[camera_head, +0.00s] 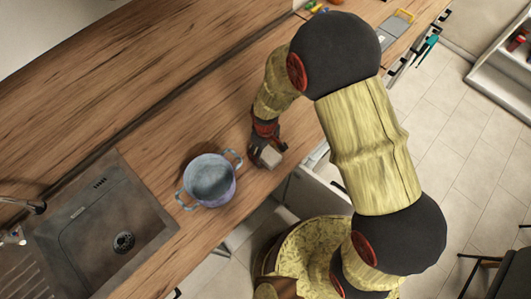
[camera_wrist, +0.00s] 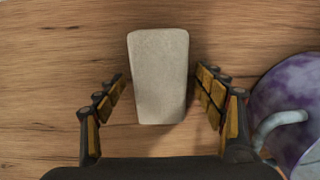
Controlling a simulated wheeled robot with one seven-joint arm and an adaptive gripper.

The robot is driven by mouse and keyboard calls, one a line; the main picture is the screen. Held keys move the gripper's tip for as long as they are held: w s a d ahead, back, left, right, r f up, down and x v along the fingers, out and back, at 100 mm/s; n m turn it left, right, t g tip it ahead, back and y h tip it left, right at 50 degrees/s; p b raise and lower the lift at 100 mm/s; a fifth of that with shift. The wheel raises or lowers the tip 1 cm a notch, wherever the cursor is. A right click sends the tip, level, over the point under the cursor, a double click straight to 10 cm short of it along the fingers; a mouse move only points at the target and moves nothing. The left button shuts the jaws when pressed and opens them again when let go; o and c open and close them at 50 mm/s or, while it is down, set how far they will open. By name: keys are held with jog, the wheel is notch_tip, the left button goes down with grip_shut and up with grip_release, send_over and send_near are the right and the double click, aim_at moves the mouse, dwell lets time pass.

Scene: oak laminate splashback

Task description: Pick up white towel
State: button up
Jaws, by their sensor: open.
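The white towel looks like a small pale off-white block with rounded corners. In the wrist view the towel (camera_wrist: 158,75) lies on the wooden counter, between and partly beyond my fingers. My gripper (camera_wrist: 162,82) is open, with one finger on each side of the towel and a gap on both sides. In the head view my gripper (camera_head: 262,152) is low over the counter, and the towel (camera_head: 271,157) shows beside it near the counter's front edge. The fingers are partly hidden there by the wrist.
A purple-grey pot (camera_head: 210,181) with two handles stands left of my gripper; it also shows close to the right finger in the wrist view (camera_wrist: 290,105). A sink (camera_head: 95,225) is further left. The wooden counter (camera_head: 190,135) behind the pot is clear.

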jog(key=shift+c, duration=1.3)
jog(key=c, duration=1.1)
jog(key=shift+c, duration=0.2)
